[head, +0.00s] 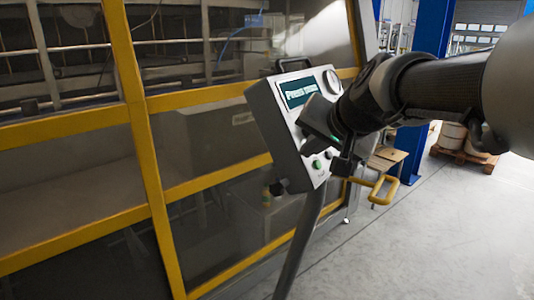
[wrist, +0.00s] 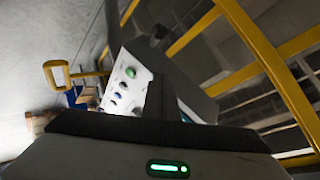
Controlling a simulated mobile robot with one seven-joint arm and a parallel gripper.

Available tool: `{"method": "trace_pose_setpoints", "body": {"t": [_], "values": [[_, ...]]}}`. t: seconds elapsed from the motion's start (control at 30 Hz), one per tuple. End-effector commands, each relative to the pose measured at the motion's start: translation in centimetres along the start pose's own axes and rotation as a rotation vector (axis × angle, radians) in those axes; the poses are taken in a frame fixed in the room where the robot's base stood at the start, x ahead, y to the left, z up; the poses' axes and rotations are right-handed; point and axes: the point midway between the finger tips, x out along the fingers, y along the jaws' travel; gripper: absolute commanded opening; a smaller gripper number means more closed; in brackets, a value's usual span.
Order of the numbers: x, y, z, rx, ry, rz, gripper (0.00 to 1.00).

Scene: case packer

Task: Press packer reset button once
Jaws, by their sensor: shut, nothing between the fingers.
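The packer's grey control panel (head: 268,112) stands tilted on a post in the middle of the head view. It has a teal screen (head: 298,92), a round gauge (head: 332,81) and a green button (head: 316,164) low on its face. My gripper (head: 309,118) is shut and empty, in front of the panel face. It hides part of the button area; I cannot tell whether it touches. In the wrist view the panel (wrist: 119,94) shows a green button (wrist: 131,72) and several darker, bluish buttons (wrist: 113,96). Labels are too small to read, so I cannot tell which is reset.
The packer's yellow-framed enclosure (head: 140,100) fills the left, behind the panel. A yellow handle (head: 381,190) sits right of the panel, below my arm. A blue column (head: 431,30) and a loaded pallet (head: 462,153) stand further back. The floor (head: 440,240) at right is clear.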

Motion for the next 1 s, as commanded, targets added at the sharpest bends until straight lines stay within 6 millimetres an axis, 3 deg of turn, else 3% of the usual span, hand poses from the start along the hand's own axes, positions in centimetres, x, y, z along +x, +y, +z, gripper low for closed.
{"method": "trace_pose_setpoints", "body": {"t": [0.03, 0.2, 0.4, 0.5, 0.7, 1.0], "values": [[2.0, 1.0, -2.0, 0.116, 0.019, -0.016, 0.00], [5.7, 4.9, -8.5, 0.581, 0.071, -0.097, 0.00], [8.4, 11.8, -15.0, 1.018, 0.173, -0.185, 0.00], [9.0, 14.9, -17.3, 1.173, 0.222, -0.220, 0.00], [9.4, 18.9, -19.7, 1.348, 0.285, -0.266, 0.00], [9.5, 19.8, -20.2, 1.388, 0.300, -0.278, 0.00]]}}
